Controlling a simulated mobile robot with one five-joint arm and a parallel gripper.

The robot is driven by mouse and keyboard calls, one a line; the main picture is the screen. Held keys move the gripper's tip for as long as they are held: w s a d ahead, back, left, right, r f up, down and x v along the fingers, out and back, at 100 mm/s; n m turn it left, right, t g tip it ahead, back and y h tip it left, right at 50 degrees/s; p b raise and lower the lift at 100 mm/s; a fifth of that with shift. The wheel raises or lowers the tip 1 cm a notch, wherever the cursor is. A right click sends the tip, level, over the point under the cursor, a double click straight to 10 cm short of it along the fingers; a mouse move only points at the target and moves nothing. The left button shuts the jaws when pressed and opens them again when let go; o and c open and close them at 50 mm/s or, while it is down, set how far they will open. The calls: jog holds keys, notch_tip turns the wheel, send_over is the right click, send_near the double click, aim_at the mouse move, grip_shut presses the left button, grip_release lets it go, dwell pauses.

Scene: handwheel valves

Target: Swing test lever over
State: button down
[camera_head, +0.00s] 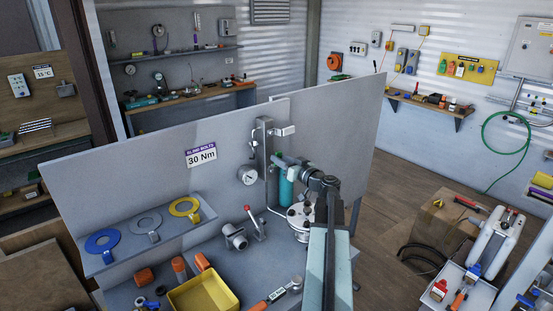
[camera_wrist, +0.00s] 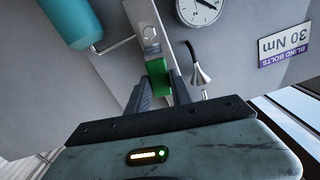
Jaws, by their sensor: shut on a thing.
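In the wrist view, my gripper (camera_wrist: 160,92) has its two dark fingers closed on both sides of a green grip (camera_wrist: 157,77). The grip sits at the end of a flat grey metal bar (camera_wrist: 144,24), which looks like the test lever. In the head view, a grey upright post (camera_head: 265,155) stands at the panel, and my arm reaches up beside it. My gripper (camera_head: 292,164) shows small there, close to the post and above the teal cylinder (camera_head: 287,190). The fingertips and most of the grip are hard to make out in the head view.
A round gauge (camera_head: 247,175) is on the panel left of the post. A yellow tray (camera_head: 203,294) is at the front. In the wrist view, a flared nozzle (camera_wrist: 199,73) hangs close beside one finger.

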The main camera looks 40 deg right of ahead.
jog(key=shift+a+n, duration=0.75)
jog(key=shift+n, duration=0.25)
jog(key=c, duration=1.1)
grip_release()
jog(key=shift+d, duration=0.15)
jog(key=shift+c, duration=0.2)
jog(key=shift+d, duration=0.1)
jog(key=s, duration=0.6)
jog(key=shift+a, duration=0.2)
jog(key=s, duration=0.7)
jog(key=shift+s+a, duration=0.3)
jog(key=shift+s, duration=0.05)
